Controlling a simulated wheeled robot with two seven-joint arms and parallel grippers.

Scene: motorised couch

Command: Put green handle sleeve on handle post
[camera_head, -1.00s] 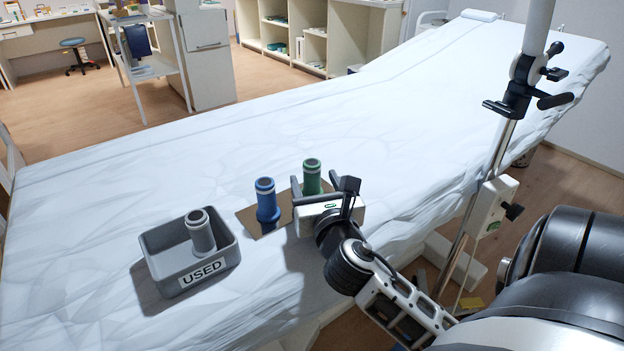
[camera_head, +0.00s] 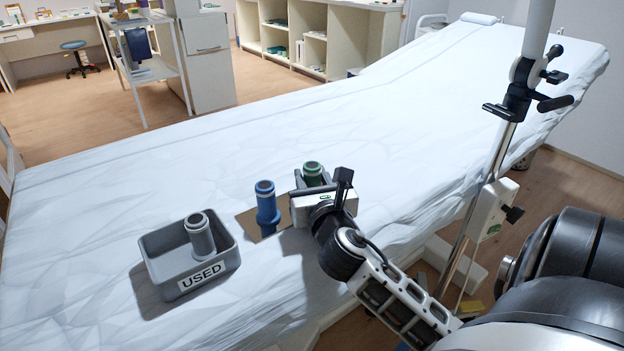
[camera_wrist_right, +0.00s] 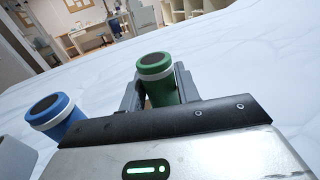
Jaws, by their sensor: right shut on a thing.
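The green handle sleeve (camera_head: 313,169), with a pale band below its dark top, stands upright on the bed. My right gripper (camera_head: 319,186) is shut on it, with one finger on each side. In the right wrist view the green sleeve (camera_wrist_right: 156,78) sits between the fingers; the gripper body hides its lower part. A pole with a black clamp (camera_head: 519,88) stands at the right, and a dark peg (camera_head: 556,101) sticks out of it. I cannot tell for sure that this is the handle post. My left gripper is not in view.
A blue sleeve (camera_head: 266,205) stands close left of the green one, at a brown mat (camera_head: 246,222). A grey bin (camera_head: 161,269) marked USED holds a grey sleeve (camera_head: 200,238). The white bed (camera_head: 420,120) beyond is clear. A white box (camera_head: 493,208) is on the pole.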

